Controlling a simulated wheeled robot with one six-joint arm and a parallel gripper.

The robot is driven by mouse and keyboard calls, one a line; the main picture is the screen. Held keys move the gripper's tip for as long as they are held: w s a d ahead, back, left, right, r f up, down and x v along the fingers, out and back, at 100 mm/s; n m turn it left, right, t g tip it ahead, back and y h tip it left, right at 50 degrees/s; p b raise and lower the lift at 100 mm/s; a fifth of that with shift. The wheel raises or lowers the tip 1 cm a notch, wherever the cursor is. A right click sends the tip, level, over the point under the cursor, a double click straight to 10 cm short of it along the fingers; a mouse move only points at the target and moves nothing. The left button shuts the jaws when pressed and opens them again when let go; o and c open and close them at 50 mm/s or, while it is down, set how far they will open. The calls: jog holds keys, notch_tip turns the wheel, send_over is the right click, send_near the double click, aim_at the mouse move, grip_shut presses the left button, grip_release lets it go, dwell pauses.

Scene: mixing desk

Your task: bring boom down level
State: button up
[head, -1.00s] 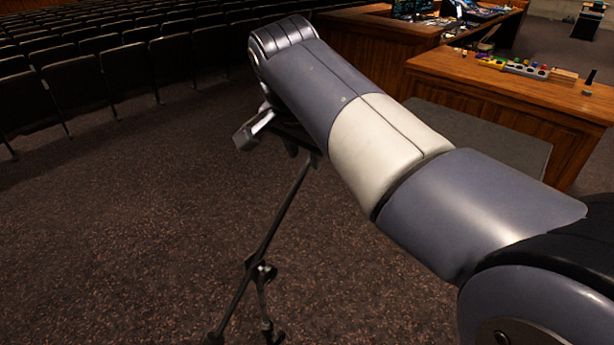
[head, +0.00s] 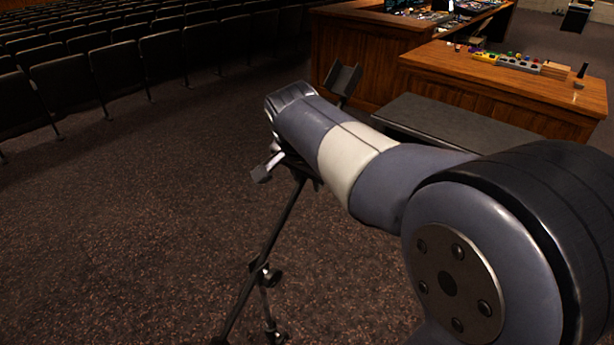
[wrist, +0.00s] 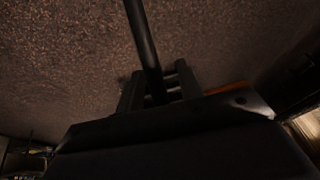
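A black stand pole (head: 283,222) leans up from the floor to the end of my arm in the head view, with a clamp (head: 264,274) low on it. A dark bracket-like piece (head: 343,82) sticks up behind my arm, and a grey piece (head: 262,172) juts out at its left. My arm hides how these join, so I cannot tell the boom's exact tilt. In the wrist view a dark pole (wrist: 146,40) runs down between the two fingers of my gripper (wrist: 160,88). Whether the fingers touch it is too dark to tell.
A wooden desk (head: 440,66) with small colourful items stands at right, with a dark flat-topped bench (head: 450,122) before it. Rows of dark seats (head: 90,85) fill the upper left. The carpet at left is clear.

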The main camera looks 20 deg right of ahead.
jog(key=shift+c, duration=0.3)
grip_shut()
dwell(0.3)
jog(key=w+d+f+g+y+p, duration=0.1)
jog(key=d+f+g+y, duration=0.1)
jog(key=f, duration=0.5)
jog(key=w+d+f+g+y+p, duration=0.1)
jog(key=d+f+g+y+p, duration=0.1)
jog(key=f+y, duration=0.3)
jog(key=shift+w+f+m+g+y, duration=0.35)
jog(key=shift+f+g, duration=0.25)
jog(key=shift+f, duration=0.85)
